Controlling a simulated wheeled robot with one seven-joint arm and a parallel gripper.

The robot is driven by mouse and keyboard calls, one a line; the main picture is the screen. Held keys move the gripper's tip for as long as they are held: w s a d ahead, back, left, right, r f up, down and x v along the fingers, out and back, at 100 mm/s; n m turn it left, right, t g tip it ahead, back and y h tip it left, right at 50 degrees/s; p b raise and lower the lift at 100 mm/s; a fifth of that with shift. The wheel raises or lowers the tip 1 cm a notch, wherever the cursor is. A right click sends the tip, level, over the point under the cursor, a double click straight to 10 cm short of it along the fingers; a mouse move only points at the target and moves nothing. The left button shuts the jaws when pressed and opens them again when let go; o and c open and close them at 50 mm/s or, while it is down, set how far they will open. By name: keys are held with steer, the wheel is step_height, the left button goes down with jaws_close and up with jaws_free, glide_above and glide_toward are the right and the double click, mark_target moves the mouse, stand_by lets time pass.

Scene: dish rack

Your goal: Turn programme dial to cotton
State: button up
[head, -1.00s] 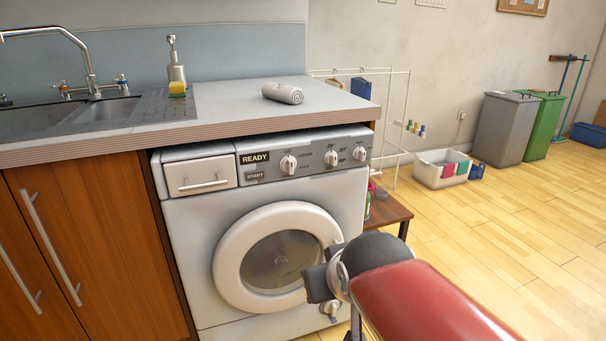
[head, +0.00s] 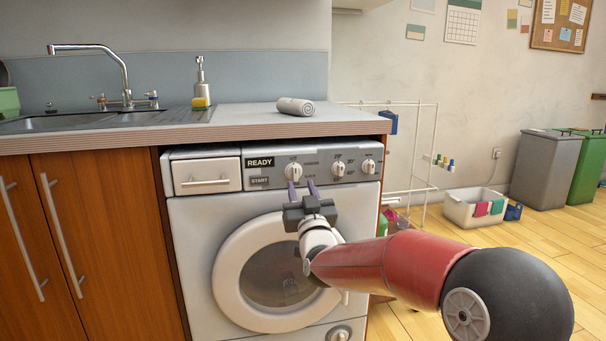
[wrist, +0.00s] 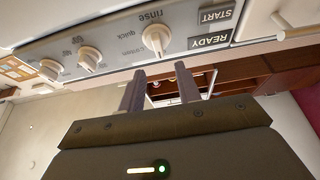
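The programme dial (head: 293,171) is the white knob nearest the READY display on the washing machine's grey control panel. In the wrist view, upside down, this dial (wrist: 156,40) has the words "rinse" and "quick" beside it. I see no contact.
Two more knobs, a middle one (head: 338,167) and a right one (head: 368,166), sit on the same panel. The detergent drawer (head: 206,176) is at its left. The countertop (head: 240,115) overhangs above, with a rolled towel (head: 295,106) on it. The round door (head: 230,270) is shut below.

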mark_target(296, 171)
steer(key=p+x, duration=0.4)
steer(key=x, duration=0.1)
steer(key=shift+s+r, duration=0.1)
steer(key=shift+r, duration=0.05)
steer(key=shift+f+p+x, duration=0.2)
steer(key=shift+p+x, duration=0.7)
steer(key=shift+p, duration=0.05)
steer(key=c, duration=0.6)
steer(key=shift+f, duration=0.1)
steer(key=shift+m+b, duration=0.3)
steer(key=shift+b, duration=0.15)
